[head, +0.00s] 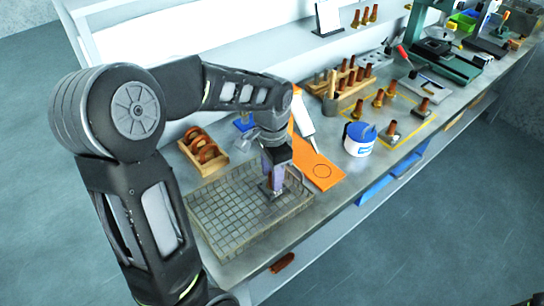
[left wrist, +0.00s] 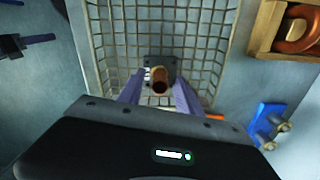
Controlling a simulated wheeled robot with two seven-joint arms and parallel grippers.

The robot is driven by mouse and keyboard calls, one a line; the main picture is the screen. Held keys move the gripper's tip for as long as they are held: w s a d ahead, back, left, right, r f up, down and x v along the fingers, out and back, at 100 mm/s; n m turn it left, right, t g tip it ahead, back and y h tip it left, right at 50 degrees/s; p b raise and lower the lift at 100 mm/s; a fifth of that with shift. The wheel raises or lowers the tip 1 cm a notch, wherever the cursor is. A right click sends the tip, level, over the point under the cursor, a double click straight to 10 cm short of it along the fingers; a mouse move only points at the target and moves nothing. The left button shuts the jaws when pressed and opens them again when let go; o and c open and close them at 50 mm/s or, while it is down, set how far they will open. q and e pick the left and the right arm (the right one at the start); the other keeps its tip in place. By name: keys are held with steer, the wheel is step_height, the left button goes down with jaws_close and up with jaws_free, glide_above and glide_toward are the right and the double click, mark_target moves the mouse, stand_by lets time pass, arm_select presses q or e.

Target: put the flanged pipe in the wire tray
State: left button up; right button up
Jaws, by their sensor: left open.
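The wire tray (head: 213,214) is a grey mesh basket at the front left of the bench. My left gripper (head: 275,186) points down inside its right part. In the left wrist view a copper-brown flanged pipe (left wrist: 160,82) stands upright on a dark square flange against the mesh of the tray (left wrist: 112,38). The open fingers of my left gripper (left wrist: 158,92) are on either side of the pipe, with gaps visible. In the head view the fingers mostly hide this pipe. My right gripper is not in view.
A wooden box of copper rings (head: 203,148) stands behind the tray. An orange board (head: 318,172) and a white-blue tub (head: 360,139) are to its right. More flanged pipes (head: 391,133) stand in a yellow outline farther right. A brown part (head: 283,263) lies on the lower shelf.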

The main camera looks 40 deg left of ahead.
arm_select(q)
step_height(320, 180, up, 12)
steer(key=shift+f+b, duration=0.15)
steer(key=shift+b, duration=0.25)
